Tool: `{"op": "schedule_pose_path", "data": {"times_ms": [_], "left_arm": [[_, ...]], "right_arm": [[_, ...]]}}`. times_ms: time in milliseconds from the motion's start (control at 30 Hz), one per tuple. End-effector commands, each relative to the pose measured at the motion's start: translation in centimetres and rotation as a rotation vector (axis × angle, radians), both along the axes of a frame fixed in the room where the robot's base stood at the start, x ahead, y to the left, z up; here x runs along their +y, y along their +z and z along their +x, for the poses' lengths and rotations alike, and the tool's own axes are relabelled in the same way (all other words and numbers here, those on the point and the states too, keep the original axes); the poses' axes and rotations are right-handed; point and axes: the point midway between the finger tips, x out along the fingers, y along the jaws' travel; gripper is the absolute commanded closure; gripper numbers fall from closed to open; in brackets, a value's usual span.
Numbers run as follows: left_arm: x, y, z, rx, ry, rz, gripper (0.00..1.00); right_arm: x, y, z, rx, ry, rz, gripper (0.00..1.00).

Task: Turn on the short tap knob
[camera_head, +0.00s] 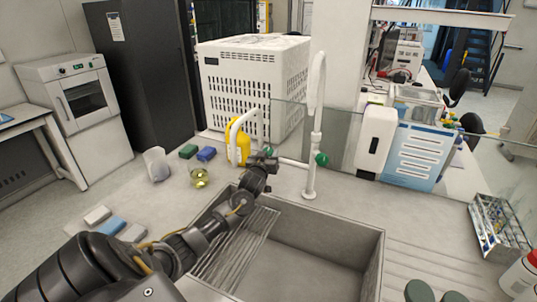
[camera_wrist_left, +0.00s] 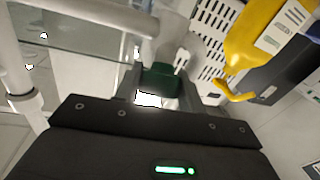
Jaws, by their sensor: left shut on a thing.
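A white tap stands behind the sink, with a tall post (camera_head: 315,130) and a shorter curved spout (camera_head: 235,132) to its left. One green knob (camera_head: 322,160) sits on the right of the post. Another green knob (camera_wrist_left: 160,79), apparently the short tap's, shows between the fingers in the left wrist view. My left gripper (camera_head: 266,161) reaches over the sink's back edge to the short tap, and in the left wrist view my left gripper (camera_wrist_left: 163,85) is shut on this knob. In the head view the gripper partly hides the knob. My right gripper is not in view.
A yellow bottle (camera_head: 242,147) stands close behind the short spout. A glass with yellowish liquid (camera_head: 199,177) and a white container (camera_head: 156,164) stand left of the sink (camera_head: 325,255). A tube rack (camera_head: 498,228) stands at the right. Sponges (camera_head: 113,226) lie front left.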

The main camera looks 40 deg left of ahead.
Motion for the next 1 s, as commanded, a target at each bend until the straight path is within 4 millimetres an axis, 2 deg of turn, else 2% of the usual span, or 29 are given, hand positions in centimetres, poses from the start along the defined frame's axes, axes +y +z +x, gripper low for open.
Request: {"op": "schedule_pose_path", "data": {"times_ms": [367, 1000], "left_arm": [[-0.2, 0.0, 0.1, -0.024, 0.103, -0.081, 0.84], [-0.3, -0.1, 0.2, -0.118, 0.531, -0.385, 0.83]], "right_arm": [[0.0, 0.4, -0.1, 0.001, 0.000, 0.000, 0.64], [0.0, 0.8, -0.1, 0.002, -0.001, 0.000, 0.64]]}}
